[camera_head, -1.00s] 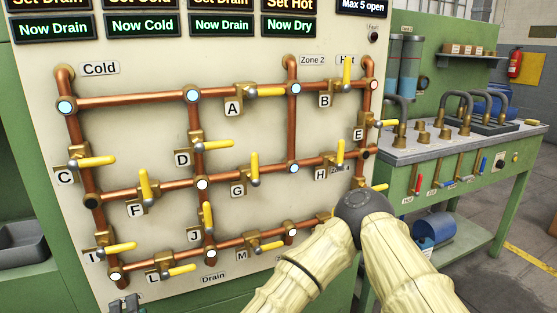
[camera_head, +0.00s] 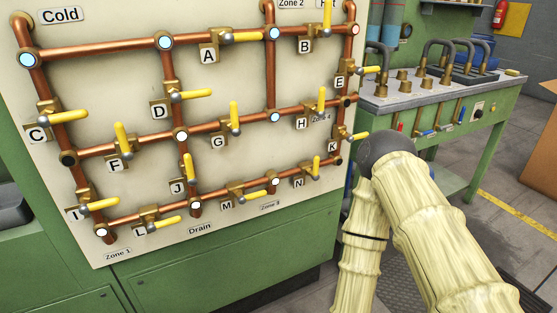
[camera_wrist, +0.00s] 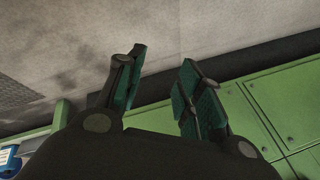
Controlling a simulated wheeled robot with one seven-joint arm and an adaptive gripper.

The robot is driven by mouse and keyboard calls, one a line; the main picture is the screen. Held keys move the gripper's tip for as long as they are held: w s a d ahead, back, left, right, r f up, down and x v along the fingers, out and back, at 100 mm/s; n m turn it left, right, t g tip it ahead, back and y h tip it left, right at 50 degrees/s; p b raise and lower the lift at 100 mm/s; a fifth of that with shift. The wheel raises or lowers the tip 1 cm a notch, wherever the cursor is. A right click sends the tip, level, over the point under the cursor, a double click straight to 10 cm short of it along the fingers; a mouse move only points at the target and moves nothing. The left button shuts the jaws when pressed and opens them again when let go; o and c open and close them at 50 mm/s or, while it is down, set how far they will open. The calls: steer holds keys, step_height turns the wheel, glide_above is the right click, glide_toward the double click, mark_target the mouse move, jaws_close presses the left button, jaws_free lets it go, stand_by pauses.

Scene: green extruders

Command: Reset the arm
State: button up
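My arm, in a pale cream cover with a dark grey joint, shows at the lower right of the head view. My gripper is hidden there. In the wrist view my gripper (camera_wrist: 160,90) shows two dark fingers with green pads, spread apart with nothing between them. Behind them are the grey floor (camera_wrist: 225,30) and green cabinet doors (camera_wrist: 285,100). The arm stands to the right of a cream valve panel (camera_head: 110,80) with copper pipes and yellow-handled valves lettered A to N.
A green workbench (camera_head: 440,110) with bent pipes and small levers stands behind my arm at the right. A green cabinet (camera_head: 230,265) lies under the panel. A red fire extinguisher (camera_head: 500,14) hangs on the far wall. Floor shows at the lower right.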

steer(key=s+d+f+g+h, duration=0.15)
steer(key=s+d, duration=0.25)
steer(key=d, duration=0.6)
steer(key=s+d+f+g+h, duration=0.1)
steer(key=s+d+g+h, duration=0.2)
steer(key=d, duration=0.7)
step_height(320, 180, up, 19)
steer(key=p, duration=1.9)
steer(key=shift+s+a+t, duration=0.2)
steer(key=shift+a+t, duration=0.25)
steer(key=shift+y, duration=0.25)
